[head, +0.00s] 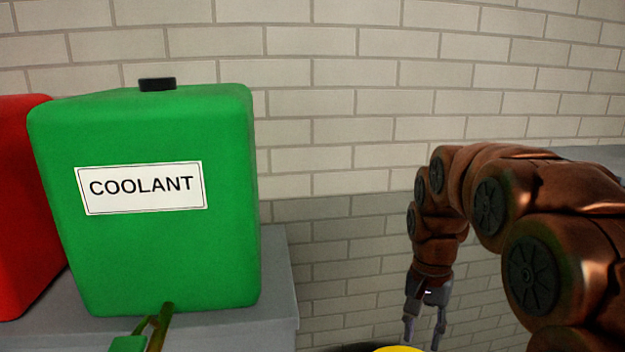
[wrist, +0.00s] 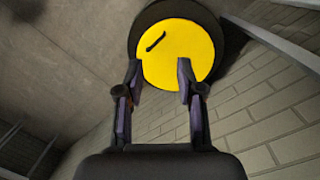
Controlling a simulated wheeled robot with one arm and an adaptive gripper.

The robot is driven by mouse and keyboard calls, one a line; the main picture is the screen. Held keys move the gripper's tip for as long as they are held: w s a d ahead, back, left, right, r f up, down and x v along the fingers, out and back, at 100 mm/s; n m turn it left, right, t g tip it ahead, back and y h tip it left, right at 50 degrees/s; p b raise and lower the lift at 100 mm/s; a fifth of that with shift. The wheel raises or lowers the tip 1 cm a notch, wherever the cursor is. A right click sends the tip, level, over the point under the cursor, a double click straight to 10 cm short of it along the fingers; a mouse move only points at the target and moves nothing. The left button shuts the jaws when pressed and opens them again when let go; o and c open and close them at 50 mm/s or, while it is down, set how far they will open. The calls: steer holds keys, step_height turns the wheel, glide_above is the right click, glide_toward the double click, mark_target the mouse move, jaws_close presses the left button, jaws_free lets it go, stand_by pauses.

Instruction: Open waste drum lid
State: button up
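The waste drum's yellow lid (wrist: 180,48) shows in the wrist view as a round disc with a dark handle (wrist: 156,41) on it. A dark rim (wrist: 228,50) surrounds it. In the head view only a sliver of the yellow lid (head: 398,349) shows at the bottom edge; the rest is out of frame. My gripper (head: 424,342) points down above the lid in the head view. In the wrist view my gripper (wrist: 159,72) is open, with its two fingers apart and nothing between them. The handle lies beyond the fingertips, apart from them.
A green coolant tank (head: 150,245) with a black cap stands on a grey bench (head: 285,270) at the left. A red container (head: 20,210) stands beside it. A brick wall (head: 350,80) runs behind. Open space lies between the bench and my arm.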

steer(key=s+a+f+n, duration=0.1)
steer(key=s+f+n, duration=0.1)
steer(key=s, duration=1)
steer(key=s+f+n, duration=0.3)
steer(key=s+n, duration=0.1)
steer(key=s, duration=0.9)
steer(key=shift+s+a+f+n, duration=0.2)
steer(key=shift+a+f+n, duration=0.1)
steer(key=shift+a, duration=0.05)
